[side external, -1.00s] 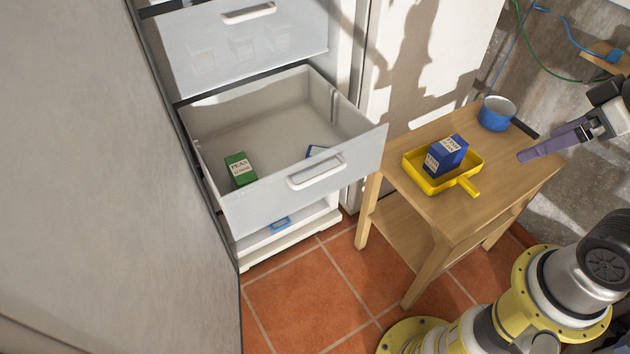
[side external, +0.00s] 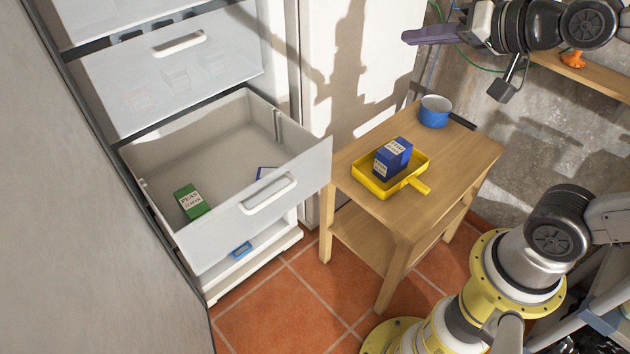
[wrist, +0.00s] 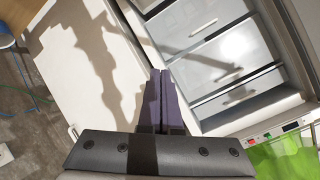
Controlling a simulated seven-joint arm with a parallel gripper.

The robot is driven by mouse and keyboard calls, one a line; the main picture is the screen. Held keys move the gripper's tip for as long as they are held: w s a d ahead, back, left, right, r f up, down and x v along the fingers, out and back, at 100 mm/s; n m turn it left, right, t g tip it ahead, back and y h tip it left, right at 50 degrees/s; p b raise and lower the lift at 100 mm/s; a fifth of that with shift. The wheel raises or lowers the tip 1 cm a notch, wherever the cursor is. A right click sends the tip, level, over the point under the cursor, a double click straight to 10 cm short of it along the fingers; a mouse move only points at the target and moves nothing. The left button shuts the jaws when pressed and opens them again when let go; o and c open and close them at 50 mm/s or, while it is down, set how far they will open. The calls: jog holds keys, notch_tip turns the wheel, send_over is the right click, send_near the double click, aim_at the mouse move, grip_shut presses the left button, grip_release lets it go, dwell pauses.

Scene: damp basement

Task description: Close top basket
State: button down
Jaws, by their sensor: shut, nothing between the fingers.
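An open basket (side external: 290,189) is pulled far out of the white freezer in the side view, with a green peas box (side external: 192,202) and a partly hidden blue item (side external: 266,173) inside. Above it, a frosted basket front (side external: 190,75) with a white handle sits in the cabinet. Part of a higher front (side external: 130,14) shows at the picture's top edge; I cannot tell whether it is the top basket. My gripper (side external: 404,38) is shut and empty, raised right of the freezer. In the wrist view, the shut fingers (wrist: 161,72) point toward the cabinet, with basket fronts (wrist: 212,62) up and right.
A wooden table (side external: 440,175) stands right of the open basket, holding a yellow tray (side external: 420,186) with a blue peas box (side external: 393,156) and a blue pot (side external: 434,111). A large pale panel (side external: 110,230) fills the left side. A control panel (wrist: 268,137) shows low right in the wrist view.

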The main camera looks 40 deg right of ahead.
jog(key=w+m+t, duration=0.2)
jog(key=w+m, duration=0.1)
jog(key=w, duration=0.4)
jog(key=m+t+h, duration=0.1)
jog(key=m+t, duration=0.2)
jog(key=m, duration=0.4)
send_over(310, 176)
jog(key=s+d, duration=0.2)
jog(key=s, duration=0.2)
notch_tip(310, 176, down, 9)
jog(key=s+a+f+g, duration=0.1)
jog(key=s+f, duration=0.3)
jog(key=f, duration=0.7)
jog(key=s+f+g, duration=0.1)
jog(key=s+f, duration=0.4)
jog(key=f, duration=0.6)
jog(key=s+a+f+g, duration=0.1)
jog(key=s+f, duration=0.3)
jog(key=f, duration=0.7)
jog(key=shift+m+y, duration=0.3)
jog(key=shift+y, duration=0.1)
jog(key=x, duration=1.2)
jog(key=shift+w+r, duration=0.2)
jog(key=shift+w, duration=0.85)
